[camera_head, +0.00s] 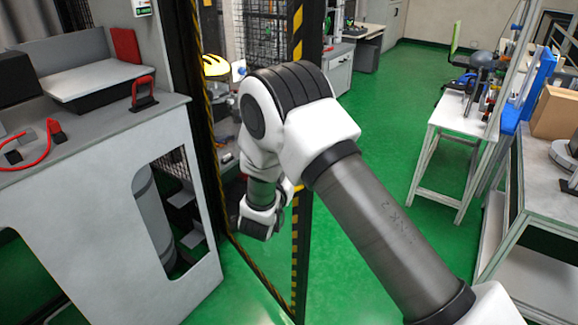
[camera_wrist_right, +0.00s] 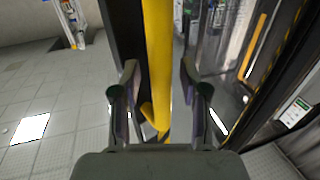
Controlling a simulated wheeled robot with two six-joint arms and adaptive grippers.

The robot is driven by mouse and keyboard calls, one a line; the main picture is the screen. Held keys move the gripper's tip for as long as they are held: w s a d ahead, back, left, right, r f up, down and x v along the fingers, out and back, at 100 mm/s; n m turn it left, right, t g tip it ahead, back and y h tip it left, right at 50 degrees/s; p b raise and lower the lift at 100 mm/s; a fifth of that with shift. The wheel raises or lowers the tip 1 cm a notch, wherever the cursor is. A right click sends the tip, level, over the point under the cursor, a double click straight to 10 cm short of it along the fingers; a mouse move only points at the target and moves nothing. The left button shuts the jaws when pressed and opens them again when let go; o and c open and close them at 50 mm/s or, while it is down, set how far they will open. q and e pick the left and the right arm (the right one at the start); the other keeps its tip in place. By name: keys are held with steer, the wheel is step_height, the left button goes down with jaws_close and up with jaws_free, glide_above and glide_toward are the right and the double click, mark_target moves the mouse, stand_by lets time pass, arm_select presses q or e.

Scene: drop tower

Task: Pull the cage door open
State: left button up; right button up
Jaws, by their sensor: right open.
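The cage door's frame shows in the head view as a dark upright with yellow and black stripes (camera_head: 298,245). A second striped dark edge (camera_head: 212,160) stands to its left. My right arm reaches in from the lower right, and its wrist is between these two edges; the fingers are hard to make out there. In the right wrist view a yellow upright bar (camera_wrist_right: 158,55), which looks like the door handle, runs between the two fingers of my right gripper (camera_wrist_right: 159,75). The fingers are apart, one on each side of the bar, with gaps visible. My left gripper is out of view.
A grey machine cabinet (camera_head: 90,190) with a red handle (camera_head: 143,92) stands close on the left. A white table (camera_head: 455,120) and a workbench (camera_head: 560,190) stand on the right. The green floor (camera_head: 385,150) between is clear.

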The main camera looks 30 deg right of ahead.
steer(key=v, duration=0.7)
steer(key=shift+s, duration=0.2)
steer(key=shift+a, duration=0.1)
